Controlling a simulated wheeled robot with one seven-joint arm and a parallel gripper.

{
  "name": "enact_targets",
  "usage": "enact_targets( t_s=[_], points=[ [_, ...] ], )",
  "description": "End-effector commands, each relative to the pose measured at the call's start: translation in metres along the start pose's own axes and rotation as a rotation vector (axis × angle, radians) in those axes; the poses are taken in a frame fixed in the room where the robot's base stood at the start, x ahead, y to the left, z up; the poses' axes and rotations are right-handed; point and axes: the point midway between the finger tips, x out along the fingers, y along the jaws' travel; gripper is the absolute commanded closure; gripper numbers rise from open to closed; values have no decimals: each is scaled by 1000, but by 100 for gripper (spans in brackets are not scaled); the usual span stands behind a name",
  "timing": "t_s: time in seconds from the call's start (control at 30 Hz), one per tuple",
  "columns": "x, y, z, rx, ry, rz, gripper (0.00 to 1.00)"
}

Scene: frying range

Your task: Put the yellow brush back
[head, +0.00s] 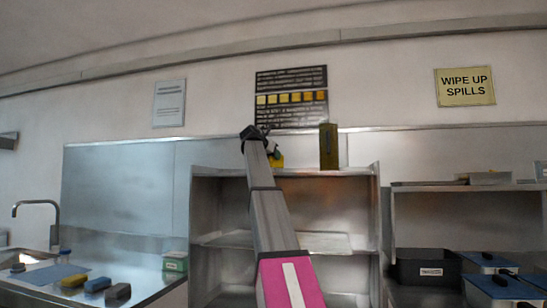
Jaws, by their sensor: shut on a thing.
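My arm reaches up and away to the top of the metal shelf unit (212,172). My gripper (271,148) is at its far end, small and partly hidden by my own wrist. It is shut on a small yellow thing, which looks like the yellow brush (277,161). The brush shows just right of my wrist, in front of the top edge of the unit. I cannot tell whether it touches the top. Its shape and most of its length are hidden or too small to make out.
An olive box (328,147) stands upright on the unit, right of my gripper. A sink counter at left holds a yellow block (74,281), a blue block (97,284), a dark block (117,294) and a green box (175,262). A black bin (427,268) is at right.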

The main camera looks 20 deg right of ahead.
Motion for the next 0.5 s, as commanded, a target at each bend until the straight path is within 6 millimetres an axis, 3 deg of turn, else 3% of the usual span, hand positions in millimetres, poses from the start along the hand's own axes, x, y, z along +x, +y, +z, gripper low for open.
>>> enact_targets(
  t_s=[0.13, 0.17, 0.2, 0.23, 0.5],
  points=[
    [1, 0, -2, 0, 0, 0, 93],
    [1, 0, -2, 0, 0, 0, 62],
    [1, 0, -2, 0, 0, 0, 49],
    [1, 0, -2, 0, 0, 0, 43],
    [1, 0, -1, 0, 0, 0, 43]
  ],
)
